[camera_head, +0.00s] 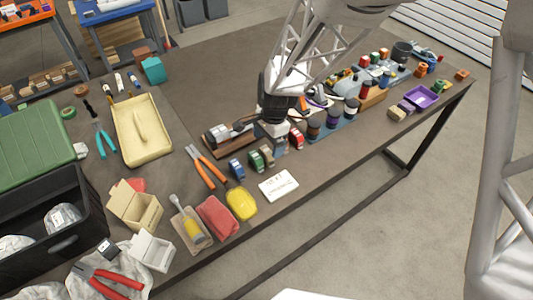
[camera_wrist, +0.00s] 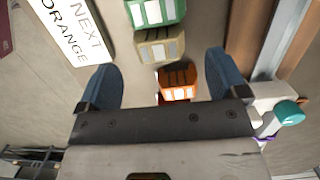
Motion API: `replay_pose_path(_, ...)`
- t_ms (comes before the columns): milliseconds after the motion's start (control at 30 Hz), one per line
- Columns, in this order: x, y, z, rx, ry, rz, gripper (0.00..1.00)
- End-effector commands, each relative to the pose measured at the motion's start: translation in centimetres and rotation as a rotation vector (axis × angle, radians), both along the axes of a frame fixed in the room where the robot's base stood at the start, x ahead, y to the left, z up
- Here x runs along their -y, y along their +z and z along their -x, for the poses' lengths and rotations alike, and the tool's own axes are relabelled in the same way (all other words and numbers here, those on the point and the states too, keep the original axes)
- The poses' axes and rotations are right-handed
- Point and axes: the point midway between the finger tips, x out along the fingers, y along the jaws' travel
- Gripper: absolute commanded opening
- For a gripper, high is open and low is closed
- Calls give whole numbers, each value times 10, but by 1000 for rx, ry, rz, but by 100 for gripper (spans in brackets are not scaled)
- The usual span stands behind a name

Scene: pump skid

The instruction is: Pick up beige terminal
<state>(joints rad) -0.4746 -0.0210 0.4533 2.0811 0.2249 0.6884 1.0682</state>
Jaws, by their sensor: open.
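The beige terminal (camera_wrist: 160,47) is a small block with pale windows on its face. In the wrist view it stands just above the gap between my fingertips, between a green terminal (camera_wrist: 155,11) and an orange terminal (camera_wrist: 178,80). My gripper (camera_wrist: 163,78) is open, with blue fingertips spread apart. The orange terminal shows between them, and the beige one is outside them. In the head view my gripper (camera_head: 279,140) hangs low over the row, just right of the beige terminal (camera_head: 267,154). I cannot tell the exact height of the fingers.
A white card (camera_head: 278,185) reading "NEXT ORANGE" lies in front of the row. A blue terminal (camera_head: 236,169) stands left and a red one (camera_head: 296,138) right. Spools crowd the right.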

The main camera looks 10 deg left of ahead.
Motion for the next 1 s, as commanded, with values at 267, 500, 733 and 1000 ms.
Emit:
replay_pose_path(267, 0, -4, 1, 0, 0, 0, 92)
replay_pose_path(500, -1, -9, 1, -2, 0, 1, 92)
replay_pose_path(733, -3, -32, 4, -3, 0, 1, 92)
replay_pose_path(1000, -5, -55, 6, -1, 0, 1, 92)
